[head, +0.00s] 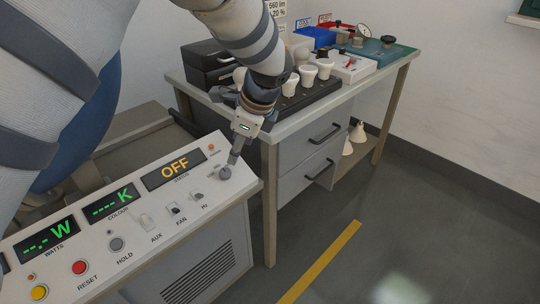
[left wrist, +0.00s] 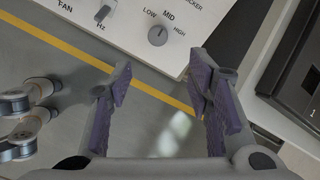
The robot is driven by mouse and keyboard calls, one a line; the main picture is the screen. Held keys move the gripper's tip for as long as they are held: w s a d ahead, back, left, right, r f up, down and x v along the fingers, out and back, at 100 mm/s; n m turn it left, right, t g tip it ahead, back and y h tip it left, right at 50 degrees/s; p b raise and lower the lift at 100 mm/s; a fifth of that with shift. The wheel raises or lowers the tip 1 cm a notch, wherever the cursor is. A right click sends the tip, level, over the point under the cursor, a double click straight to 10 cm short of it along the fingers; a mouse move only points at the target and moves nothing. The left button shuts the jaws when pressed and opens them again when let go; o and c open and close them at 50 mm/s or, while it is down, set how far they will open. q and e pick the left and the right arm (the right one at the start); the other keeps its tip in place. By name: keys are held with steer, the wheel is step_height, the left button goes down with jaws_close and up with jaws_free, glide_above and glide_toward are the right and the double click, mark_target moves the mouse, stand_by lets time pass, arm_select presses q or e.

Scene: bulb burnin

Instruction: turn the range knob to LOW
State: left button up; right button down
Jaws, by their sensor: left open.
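The range knob (left wrist: 158,35) is a small round grey knob on the white panel, with LOW to its left, MID above and HIGH to its right in the left wrist view. Its light mark appears to point up towards MID. In the head view the knob (head: 225,173) is at the panel's right end. My left gripper (head: 234,160) points down just above it, so a fingertip looks close to it. In the left wrist view the fingers (left wrist: 160,82) are apart and empty, with the knob just beyond the gap between their tips. Contact is not visible. My right gripper is not in view.
The panel (head: 105,237) also carries the OFF display (head: 174,169), buttons and switches. A workbench (head: 272,134) with white bulbs in a dark rack (head: 310,96) stands behind it. A yellow line (head: 322,262) crosses the clear floor at right.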

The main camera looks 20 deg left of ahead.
mark_target(226, 172)
arm_select(q)
steer(key=x, duration=0.7)
steer(key=b+x, duration=0.1)
steer(key=x, duration=0.3)
steer(key=shift+s+a+f, duration=0.25)
steer(key=shift+a, duration=0.1)
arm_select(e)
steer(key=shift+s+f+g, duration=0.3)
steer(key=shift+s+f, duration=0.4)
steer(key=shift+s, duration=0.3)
arm_select(q)
jaws_close()
